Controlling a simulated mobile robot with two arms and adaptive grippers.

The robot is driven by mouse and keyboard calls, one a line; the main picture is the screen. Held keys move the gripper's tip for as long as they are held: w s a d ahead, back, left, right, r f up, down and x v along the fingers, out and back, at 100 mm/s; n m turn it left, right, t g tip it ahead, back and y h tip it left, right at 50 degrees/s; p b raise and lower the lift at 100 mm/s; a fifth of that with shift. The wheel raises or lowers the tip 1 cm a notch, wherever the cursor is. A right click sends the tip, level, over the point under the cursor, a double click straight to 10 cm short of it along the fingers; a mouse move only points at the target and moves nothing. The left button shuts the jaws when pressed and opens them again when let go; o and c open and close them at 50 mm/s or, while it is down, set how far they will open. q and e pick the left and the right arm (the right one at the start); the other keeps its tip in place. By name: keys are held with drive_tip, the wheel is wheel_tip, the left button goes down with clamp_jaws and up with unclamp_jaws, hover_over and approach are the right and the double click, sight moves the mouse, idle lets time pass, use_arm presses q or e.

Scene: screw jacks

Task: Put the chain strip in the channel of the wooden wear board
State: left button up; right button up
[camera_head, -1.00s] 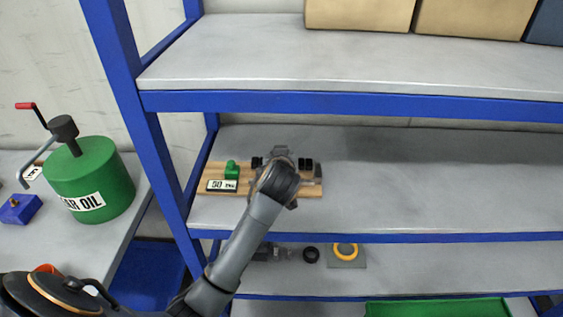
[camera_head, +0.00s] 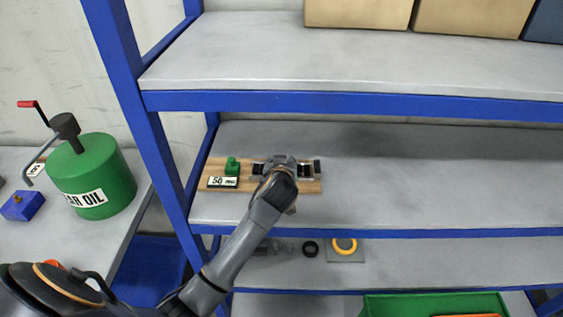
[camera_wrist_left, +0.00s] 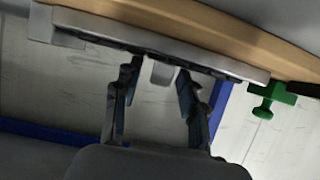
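The wooden wear board (camera_head: 213,172) lies on the middle shelf at its left end; its edge also crosses the top of the wrist view (camera_wrist_left: 220,27). A grey metal channel (camera_head: 305,171) with dark pieces at its ends sits on the board. In the wrist view a grey bar (camera_wrist_left: 95,33) with a dark, segmented underside, perhaps the chain strip, runs along the board. My left gripper (camera_wrist_left: 158,72) is over the board's right half. Its fingers stand apart on either side of a small pale grey block (camera_wrist_left: 161,73), seemingly not touching it. My right gripper is in no view.
A green knobbed part (camera_head: 232,166) and a small readout (camera_head: 222,183) are on the board's left. A blue post (camera_head: 160,150) stands left of it. The shelf right of the board is clear. A green oil drum (camera_head: 92,175) stands on the left bench.

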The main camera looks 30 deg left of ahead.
use_arm(q)
drive_tip(key=shift+r, duration=0.15)
drive_tip(key=shift+s+d, duration=0.1)
drive_tip(key=shift+s, duration=0.05)
drive_tip(key=b+v, duration=0.2)
drive_tip(key=v, duration=0.9)
drive_tip(key=shift+s+r, duration=0.2)
drive_tip(key=shift+s, duration=0.1)
drive_tip(key=shift+d, duration=0.1)
